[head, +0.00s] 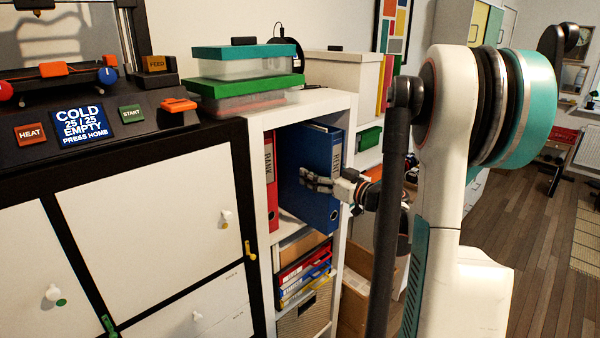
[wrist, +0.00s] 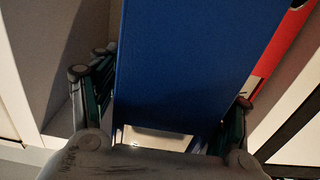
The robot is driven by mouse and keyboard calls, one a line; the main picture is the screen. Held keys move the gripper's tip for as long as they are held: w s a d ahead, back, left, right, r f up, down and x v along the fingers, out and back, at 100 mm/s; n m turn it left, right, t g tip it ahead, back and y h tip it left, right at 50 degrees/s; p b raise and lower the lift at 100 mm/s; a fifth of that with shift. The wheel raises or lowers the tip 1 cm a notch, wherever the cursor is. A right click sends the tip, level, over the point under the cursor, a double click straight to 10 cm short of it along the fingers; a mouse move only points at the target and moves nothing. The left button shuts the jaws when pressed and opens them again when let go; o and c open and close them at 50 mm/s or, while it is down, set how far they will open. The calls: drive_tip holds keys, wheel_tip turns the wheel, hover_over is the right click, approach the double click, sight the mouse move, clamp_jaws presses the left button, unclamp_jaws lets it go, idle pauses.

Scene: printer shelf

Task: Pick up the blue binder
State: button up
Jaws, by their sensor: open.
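The blue binder (head: 320,172) stands upright in the upper compartment of the white shelf, its spine facing out. In the wrist view the blue binder (wrist: 180,65) fills the middle, between the two fingers. My gripper (head: 322,182) is at the front of the binder, one finger visible along its left face; the other finger is hidden in the head view. In the wrist view my gripper (wrist: 165,98) is open, with a finger on each side of the binder. I cannot tell whether either finger touches it.
A red binder (head: 270,180) stands left of the blue one; it also shows in the wrist view (wrist: 280,45). The white shelf (head: 338,225) has side walls close by. Trays with colored folders (head: 305,275) sit below. Boxes (head: 240,85) stand on top.

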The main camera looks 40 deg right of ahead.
drive_tip(key=shift+w, duration=0.55)
drive_tip(key=c, duration=1.6)
clamp_jaws()
drive_tip(key=shift+r, duration=0.2)
